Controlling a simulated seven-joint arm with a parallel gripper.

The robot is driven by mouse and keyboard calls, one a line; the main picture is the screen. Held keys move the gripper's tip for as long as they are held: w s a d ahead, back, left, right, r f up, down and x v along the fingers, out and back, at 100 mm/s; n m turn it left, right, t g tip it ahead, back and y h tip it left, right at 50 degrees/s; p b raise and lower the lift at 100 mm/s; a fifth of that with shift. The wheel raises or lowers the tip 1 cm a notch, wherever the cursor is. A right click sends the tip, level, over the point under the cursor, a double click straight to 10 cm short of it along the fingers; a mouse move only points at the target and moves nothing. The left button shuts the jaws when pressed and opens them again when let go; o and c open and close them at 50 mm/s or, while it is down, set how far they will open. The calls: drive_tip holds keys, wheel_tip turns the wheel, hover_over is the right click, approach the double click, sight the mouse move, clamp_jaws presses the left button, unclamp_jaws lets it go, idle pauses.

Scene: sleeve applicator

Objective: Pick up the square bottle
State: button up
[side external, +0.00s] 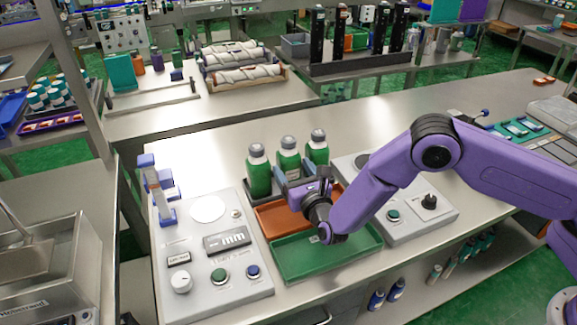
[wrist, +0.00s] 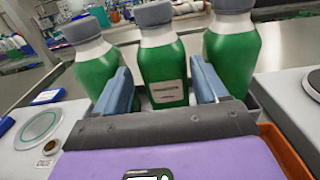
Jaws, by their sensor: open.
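Three green bottles with white shoulders and grey caps stand upright in a row: a left bottle (side external: 258,172), a middle bottle (side external: 289,158) and a right bottle (side external: 317,148). In the wrist view they are the left bottle (wrist: 95,62), the middle bottle (wrist: 163,62) with a pale label, and the right bottle (wrist: 232,55). I cannot clearly tell which is square. My gripper (side external: 290,180) is open in front of the row. In the wrist view its blue fingers (wrist: 160,88) point at the middle bottle, one on either side of its lower body. Contact cannot be told.
An orange tray (side external: 268,222) and a green tray (side external: 300,262) lie in front of the bottles. A grey control panel (side external: 212,292) with a blue-topped post (side external: 158,190) stands left. Another control box (side external: 440,222) stands right. The bench behind the bottles is clear.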

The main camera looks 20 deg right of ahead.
sight(286, 153)
drive_tip(key=shift+w+d+r, duration=0.1)
drive_tip(key=shift+w+r, duration=0.05)
drive_tip(key=shift+w, duration=1.4)
drive_tip(key=shift+w+d+r, duration=0.1)
drive_tip(key=shift+w, duration=1.45)
drive_tip(key=c, duration=0.9)
drive_tip(key=shift+c, duration=0.4)
drive_tip(key=shift+r, duration=0.15)
